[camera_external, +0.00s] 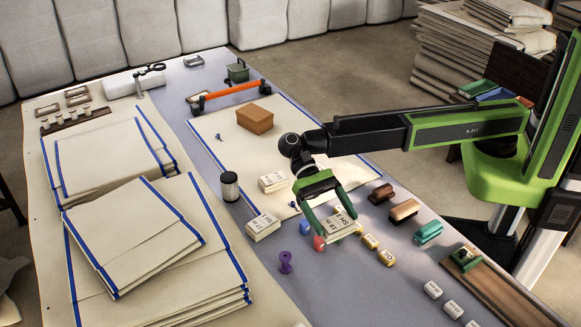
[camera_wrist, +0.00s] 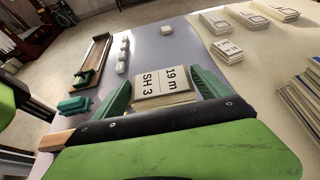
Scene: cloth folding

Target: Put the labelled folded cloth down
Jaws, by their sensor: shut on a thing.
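My gripper (camera_external: 327,210) is shut on a small folded cloth (camera_external: 337,227) with a cream top and dark printed lettering. The cloth sits between the two green jaws. In the wrist view my gripper (camera_wrist: 162,92) grips the labelled folded cloth (camera_wrist: 165,84), whose label reads "19 m" and "SH 3". In the external view it is over the grey table, near the front edge of the cream sheet. I cannot tell whether its underside touches the table. Two similar labelled folded cloths lie to its left, one nearer (camera_external: 263,225) and one further back (camera_external: 272,182).
Coloured brushes or blocks (camera_external: 404,209) stand right of the cloth. Spools (camera_external: 286,262) and yellow weights (camera_external: 370,242) lie close around it. A dark jar (camera_external: 230,187) stands to the left. Large blue-edged folded cloths (camera_external: 150,232) fill the left side. A brown box (camera_external: 255,119) sits further back.

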